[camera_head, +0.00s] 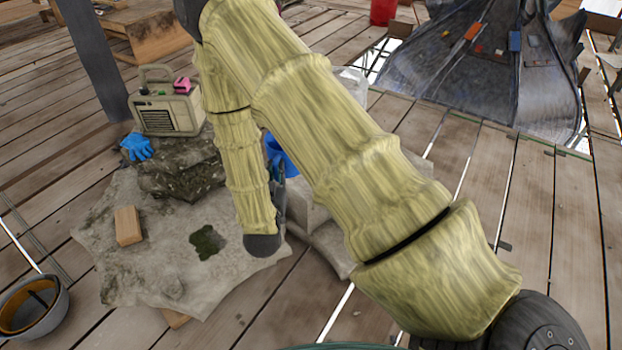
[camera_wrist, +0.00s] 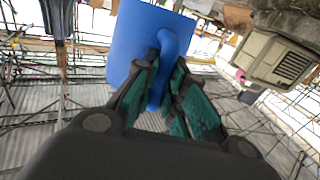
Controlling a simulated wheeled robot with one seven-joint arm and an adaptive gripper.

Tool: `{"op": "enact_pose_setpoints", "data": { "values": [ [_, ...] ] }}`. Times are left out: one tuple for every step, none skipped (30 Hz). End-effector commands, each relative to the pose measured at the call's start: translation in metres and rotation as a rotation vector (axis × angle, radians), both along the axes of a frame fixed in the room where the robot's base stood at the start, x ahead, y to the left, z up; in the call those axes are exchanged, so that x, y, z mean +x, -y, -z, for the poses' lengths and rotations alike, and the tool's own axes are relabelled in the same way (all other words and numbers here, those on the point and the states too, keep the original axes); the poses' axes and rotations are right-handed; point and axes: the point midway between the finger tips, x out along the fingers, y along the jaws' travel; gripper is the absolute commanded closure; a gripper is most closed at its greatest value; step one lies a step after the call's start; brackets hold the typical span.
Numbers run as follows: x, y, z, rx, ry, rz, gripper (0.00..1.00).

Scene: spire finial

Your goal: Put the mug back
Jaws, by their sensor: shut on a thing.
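A blue mug (camera_wrist: 135,42) fills the upper middle of the wrist view, tilted, with its handle towards me. My gripper (camera_wrist: 165,88) is shut on the handle, with its green-padded fingers on either side of it. In the head view the mug (camera_head: 287,158) shows only as a blue patch between my arm links, above the pale stone area. My arm hides most of the mug and nearly all of the gripper there. I cannot tell whether the mug touches anything below it.
A radio (camera_head: 168,112) with a pink item on top stands on a dark rock (camera_head: 185,180); a blue glove (camera_head: 136,146) lies beside it. A wooden block (camera_head: 128,225) and a mossy patch (camera_head: 207,242) are on the pale slab (camera_head: 150,275). A bucket (camera_head: 32,308) stands lower left.

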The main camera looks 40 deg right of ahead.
Motion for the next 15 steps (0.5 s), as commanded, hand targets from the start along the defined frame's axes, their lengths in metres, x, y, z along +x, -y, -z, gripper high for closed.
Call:
{"op": "enact_pose_setpoints", "data": {
  "values": [
    [0.000, 0.003, 0.014, 0.000, 0.002, 0.016, 1.00],
    [-0.001, 0.005, 0.018, 0.000, 0.002, 0.028, 1.00],
    [-0.002, 0.008, 0.023, 0.000, 0.002, 0.042, 1.00],
    [-0.003, 0.010, 0.027, 0.000, 0.002, 0.053, 1.00],
    [-0.003, 0.011, 0.030, 0.000, 0.002, 0.064, 1.00],
    [-0.004, 0.014, 0.036, 0.000, 0.002, 0.077, 1.00],
    [-0.005, 0.016, 0.039, 0.000, 0.002, 0.089, 1.00],
    [-0.006, 0.018, 0.043, 0.000, 0.001, 0.100, 1.00],
    [-0.007, 0.020, 0.049, 0.000, 0.001, 0.113, 1.00],
    [-0.008, 0.022, 0.052, 0.000, 0.001, 0.125, 1.00],
    [-0.008, 0.024, 0.056, 0.000, 0.002, 0.135, 1.00],
    [-0.009, 0.026, 0.061, 0.000, 0.002, 0.150, 1.00],
    [-0.010, 0.028, 0.065, 0.000, 0.002, 0.161, 1.00],
    [-0.011, 0.029, 0.069, 0.000, 0.002, 0.171, 1.00],
    [-0.012, 0.032, 0.074, -0.001, 0.002, 0.186, 1.00]
  ]
}}
